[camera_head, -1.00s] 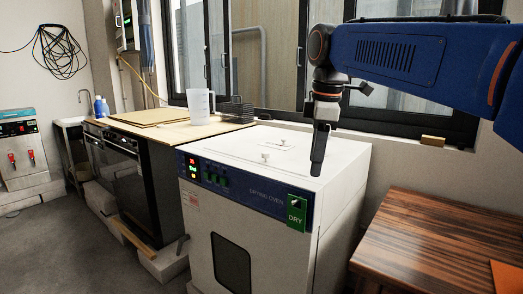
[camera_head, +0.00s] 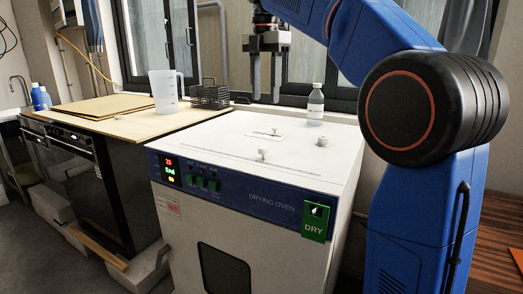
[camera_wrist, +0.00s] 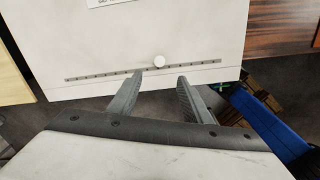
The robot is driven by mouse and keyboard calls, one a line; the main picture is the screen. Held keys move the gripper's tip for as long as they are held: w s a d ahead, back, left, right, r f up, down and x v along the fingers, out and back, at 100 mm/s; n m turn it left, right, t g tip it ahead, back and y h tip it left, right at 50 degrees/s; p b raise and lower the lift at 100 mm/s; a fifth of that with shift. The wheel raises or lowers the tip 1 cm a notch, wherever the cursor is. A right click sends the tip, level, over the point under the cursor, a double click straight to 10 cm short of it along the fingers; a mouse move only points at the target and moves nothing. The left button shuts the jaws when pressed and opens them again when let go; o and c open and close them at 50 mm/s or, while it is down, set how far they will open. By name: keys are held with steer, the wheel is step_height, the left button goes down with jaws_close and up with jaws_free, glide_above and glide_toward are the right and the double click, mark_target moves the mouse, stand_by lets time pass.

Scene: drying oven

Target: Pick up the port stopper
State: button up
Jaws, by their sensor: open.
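One stopper-like knob (camera_head: 262,154) stands near the front, just behind a row of small holes. It also shows in the wrist view as a white round cap (camera_wrist: 159,61). A second, wider stopper-like piece (camera_head: 322,141) sits further right on the top. I cannot tell for certain which is the port stopper. My gripper (camera_head: 265,88) points down above the oven, well above both pieces. In the wrist view my gripper (camera_wrist: 160,80) is open and empty, its fingers either side of the line to the white cap.
A white-capped bottle (camera_head: 315,103) stands at the back right of the oven top. A clear jug (camera_head: 165,92) and a dark wire rack (camera_head: 210,95) stand on the wooden counter to the left. A dark wooden table (camera_head: 500,235) is at the right.

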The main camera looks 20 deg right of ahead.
glide_above(264, 147)
step_height(264, 147, down, 10)
steer(key=shift+w+d+r, duration=0.1)
steer(key=shift+d, duration=0.05)
steer(key=shift+f, duration=2.7)
steer(key=c, duration=1.1)
